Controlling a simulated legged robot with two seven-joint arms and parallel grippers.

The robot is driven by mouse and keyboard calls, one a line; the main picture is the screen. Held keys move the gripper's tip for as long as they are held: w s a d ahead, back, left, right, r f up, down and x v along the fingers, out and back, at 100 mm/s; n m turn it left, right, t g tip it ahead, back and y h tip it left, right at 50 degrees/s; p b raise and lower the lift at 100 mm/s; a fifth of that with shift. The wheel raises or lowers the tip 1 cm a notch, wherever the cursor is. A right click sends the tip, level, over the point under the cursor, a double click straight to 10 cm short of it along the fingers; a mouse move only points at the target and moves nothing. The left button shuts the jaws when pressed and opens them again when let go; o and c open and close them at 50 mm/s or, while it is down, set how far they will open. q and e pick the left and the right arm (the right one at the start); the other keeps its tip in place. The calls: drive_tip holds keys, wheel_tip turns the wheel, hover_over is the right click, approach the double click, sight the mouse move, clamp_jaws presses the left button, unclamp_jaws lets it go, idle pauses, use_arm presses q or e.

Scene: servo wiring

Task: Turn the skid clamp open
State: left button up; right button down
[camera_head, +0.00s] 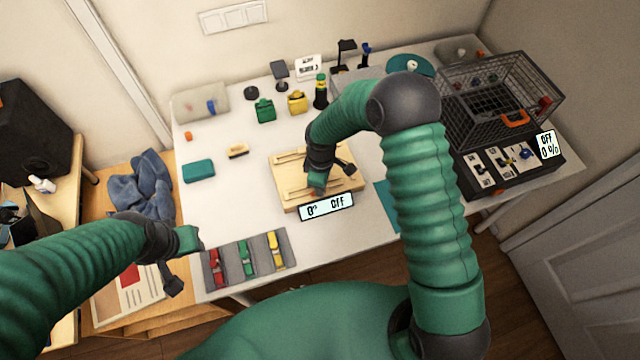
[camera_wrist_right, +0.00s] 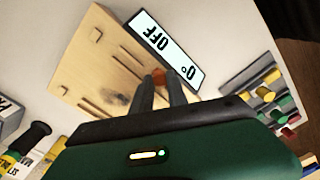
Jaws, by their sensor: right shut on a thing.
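The skid is a pale wooden board (camera_head: 287,198) with raised rails, in the middle of the white table. It also shows in the right wrist view (camera_wrist_right: 80,78). A display on its near edge (camera_head: 326,206) reads 0° and OFF. The clamp is a small orange-red piece (camera_wrist_right: 158,77) beside the display, at the board's near edge. My right gripper (camera_head: 318,188) reaches down onto it, and in the wrist view its two fingers (camera_wrist_right: 160,84) are closed around it, partly hiding it. My left gripper (camera_head: 182,262) is open and empty, left of the table's front edge.
A grey tray (camera_head: 262,246) with red, green and yellow parts lies at the front left. A wire cage (camera_head: 500,90) and a switch panel (camera_head: 505,165) stand at right. Green and yellow blocks (camera_head: 297,102) stand behind the skid. A teal box (camera_head: 198,171) lies left.

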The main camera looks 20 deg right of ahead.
drive_tip(key=shift+s+d, duration=0.1)
drive_tip(key=shift+s, duration=0.05)
drive_tip(key=c, duration=1.3)
unclamp_jaws()
drive_tip(key=shift+d, duration=0.1)
wheel_tip(320, 180, up, 17)
drive_tip(key=shift+f+b, duration=0.15)
drive_tip(key=shift+b, duration=0.3)
drive_tip(key=s+d+f+m+t, duration=0.1)
drive_tip(key=s+d+m, duration=0.4)
drive_tip(key=s+m, duration=0.6)
drive_tip(key=s+t, duration=0.1)
drive_tip(key=s, duration=0.2)
drive_tip(key=shift+s+m+t, duration=0.3)
drive_tip(key=shift+m, duration=0.1)
